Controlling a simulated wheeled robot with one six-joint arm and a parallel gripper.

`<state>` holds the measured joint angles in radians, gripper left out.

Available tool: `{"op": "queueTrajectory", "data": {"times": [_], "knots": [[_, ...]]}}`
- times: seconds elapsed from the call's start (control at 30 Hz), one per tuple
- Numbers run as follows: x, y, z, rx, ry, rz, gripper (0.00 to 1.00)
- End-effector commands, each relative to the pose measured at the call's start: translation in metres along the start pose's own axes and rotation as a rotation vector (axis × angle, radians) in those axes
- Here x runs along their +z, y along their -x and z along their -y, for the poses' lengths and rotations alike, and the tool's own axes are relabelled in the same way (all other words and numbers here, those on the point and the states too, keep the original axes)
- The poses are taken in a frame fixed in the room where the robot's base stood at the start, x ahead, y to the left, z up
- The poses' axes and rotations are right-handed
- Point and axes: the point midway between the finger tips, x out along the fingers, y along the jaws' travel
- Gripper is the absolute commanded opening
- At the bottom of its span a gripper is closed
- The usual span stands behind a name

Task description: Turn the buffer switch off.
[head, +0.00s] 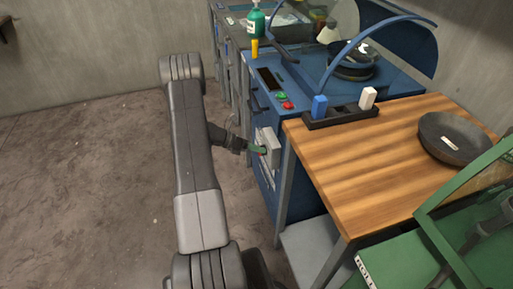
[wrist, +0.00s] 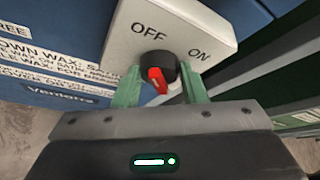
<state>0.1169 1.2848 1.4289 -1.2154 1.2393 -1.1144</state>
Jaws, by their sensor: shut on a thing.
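The buffer switch is a pale grey box (head: 272,146) on the front of the blue cabinet. In the wrist view its plate (wrist: 187,22) reads OFF on the left and ON on the right. Its black knob (wrist: 157,62) carries a red bar that slants slightly, with its lower end toward my gripper. I cannot tell which word it selects. My gripper (wrist: 160,83) has its green fingers on either side of the knob and is shut on it. In the head view, my gripper (head: 258,150) is at the switch box, and the knob is hidden.
A blue cabinet (head: 285,190) has green and red buttons on top. To the right, a wooden table (head: 350,160) holds a black rack (head: 340,118) with blue and white blocks, and a dark bowl (head: 452,140). The floor (head: 90,190) at left is clear.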

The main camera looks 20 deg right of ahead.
Motion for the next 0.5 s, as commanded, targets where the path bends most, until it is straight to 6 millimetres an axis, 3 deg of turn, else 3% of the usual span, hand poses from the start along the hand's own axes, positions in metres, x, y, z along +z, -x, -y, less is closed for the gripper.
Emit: {"op": "queueTrajectory", "data": {"times": [0.43, 0.47, 0.5], "knots": [[0.0008, 0.0003, -0.0008, -0.002, 0.01, 0.001, 0.16], [0.0008, 0.0003, -0.0008, -0.002, 0.01, 0.001, 0.4], [0.0008, 0.0003, -0.0008, -0.002, 0.01, 0.001, 0.48]]}}
